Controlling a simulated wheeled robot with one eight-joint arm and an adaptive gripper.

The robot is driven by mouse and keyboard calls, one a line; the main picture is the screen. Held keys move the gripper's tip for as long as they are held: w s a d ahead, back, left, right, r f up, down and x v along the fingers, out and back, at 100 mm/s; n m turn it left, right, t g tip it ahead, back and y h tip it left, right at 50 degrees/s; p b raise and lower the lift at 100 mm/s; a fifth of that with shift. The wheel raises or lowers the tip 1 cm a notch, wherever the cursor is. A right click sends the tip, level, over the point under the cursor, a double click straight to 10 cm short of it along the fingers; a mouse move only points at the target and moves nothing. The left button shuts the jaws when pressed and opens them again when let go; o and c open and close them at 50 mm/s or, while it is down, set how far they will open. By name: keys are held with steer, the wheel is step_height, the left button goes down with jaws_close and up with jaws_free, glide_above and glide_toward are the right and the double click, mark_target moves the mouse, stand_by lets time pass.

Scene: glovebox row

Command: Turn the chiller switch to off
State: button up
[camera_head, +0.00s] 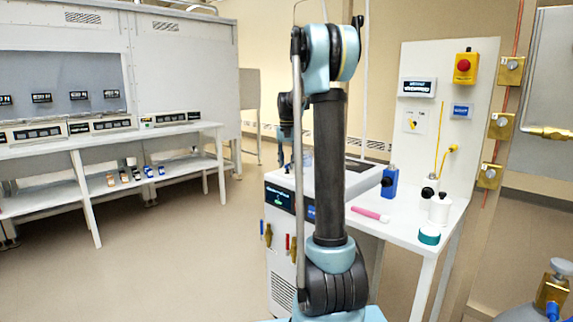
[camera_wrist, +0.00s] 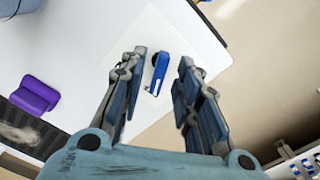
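In the wrist view a blue bar-shaped handle (camera_wrist: 160,68) with a pale mark near one end sits on a thin white plate (camera_wrist: 147,92). It looks like the switch knob; its label cannot be read. My gripper (camera_wrist: 162,60) is open, with one finger on each side of the handle in the picture. I see no contact, and the depth gap cannot be judged. In the head view a white cabinet with a dark display (camera_head: 279,197), apparently the chiller, stands behind my arm. My arm hides part of it, and the gripper is not clearly visible there.
In the wrist view a purple block (camera_wrist: 36,95) lies on the white surface, and floor shows beyond its edge. In the head view a side table holds a blue box (camera_head: 390,182), a pink cylinder (camera_head: 371,215) and a white bottle (camera_head: 439,208). Open floor lies left.

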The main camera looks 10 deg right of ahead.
mark_target(287, 164)
step_height(287, 164, up, 12)
stand_by(0.6)
steer(key=shift+f, duration=0.1)
stand_by(0.4)
steer(key=s+f+n, duration=0.1)
steer(key=s+f, duration=0.2)
steer(key=s, duration=1.1)
steer(key=s+f+n+t, duration=0.1)
steer(key=s+f+n, duration=0.1)
steer(key=s+f, duration=1)
steer(key=s+f+n+t, duration=0.1)
steer(key=s+f, duration=1.1)
steer(key=s, duration=0.6)
steer(key=shift+f+n, duration=0.4)
steer(key=shift+s+a, duration=0.1)
steer(key=shift+w+f, duration=0.2)
steer(key=shift+w, duration=0.25)
